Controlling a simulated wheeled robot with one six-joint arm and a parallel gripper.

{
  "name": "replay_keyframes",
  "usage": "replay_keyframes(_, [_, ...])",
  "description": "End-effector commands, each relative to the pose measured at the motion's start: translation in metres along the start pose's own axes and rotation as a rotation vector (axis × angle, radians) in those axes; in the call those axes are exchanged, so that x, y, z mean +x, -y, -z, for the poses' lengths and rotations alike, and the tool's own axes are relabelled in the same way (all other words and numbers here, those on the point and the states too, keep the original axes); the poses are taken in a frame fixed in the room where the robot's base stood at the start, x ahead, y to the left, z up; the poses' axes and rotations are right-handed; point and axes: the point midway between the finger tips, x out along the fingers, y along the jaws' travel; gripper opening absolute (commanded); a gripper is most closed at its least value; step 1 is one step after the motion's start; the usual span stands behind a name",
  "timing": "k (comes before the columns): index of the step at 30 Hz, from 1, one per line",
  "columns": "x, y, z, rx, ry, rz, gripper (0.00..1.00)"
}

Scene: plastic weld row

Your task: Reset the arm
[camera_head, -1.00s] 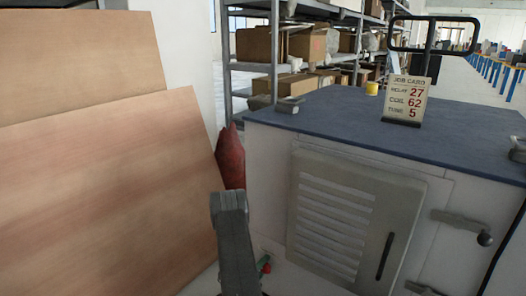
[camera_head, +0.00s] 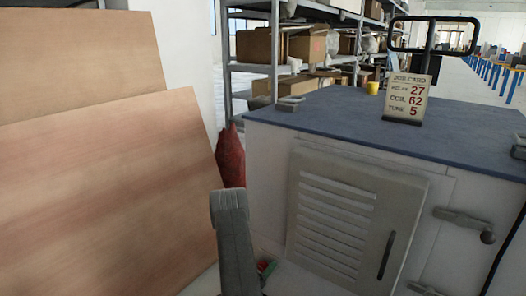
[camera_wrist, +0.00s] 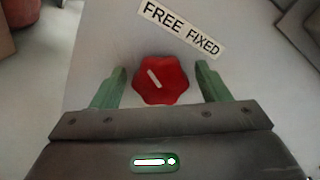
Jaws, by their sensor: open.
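In the wrist view my gripper (camera_wrist: 160,75) is open, with one green finger on each side of a red lobed knob (camera_wrist: 161,92). A gap shows between the knob and each finger. The knob has a white pointer line slanting to the upper left. A tilted label reading FREE FIXED (camera_wrist: 182,28) is on the pale panel beyond the knob. In the head view my grey arm stands at the lower middle, and only a bit of red and green shows beside it, low against the white cabinet (camera_head: 270,185).
The cabinet has a louvred door (camera_head: 345,220), a latch handle (camera_head: 463,223) and a dark blue top (camera_head: 330,112). A job card (camera_head: 406,98) and a yellow cup (camera_head: 373,88) stand on top. Wooden boards (camera_head: 105,190) lean at left; a red object (camera_head: 230,158) stands behind my arm.

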Motion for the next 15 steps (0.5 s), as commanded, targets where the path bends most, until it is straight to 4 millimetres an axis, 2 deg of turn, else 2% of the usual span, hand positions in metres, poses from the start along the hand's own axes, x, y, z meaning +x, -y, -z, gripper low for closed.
replay_keyframes(6, [0.0000,0.0004,0.0001,0.086,0.000,0.000,0.69])
replay_keyframes(15, [0.0000,0.0005,-0.0001,0.105,0.000,0.000,0.69])
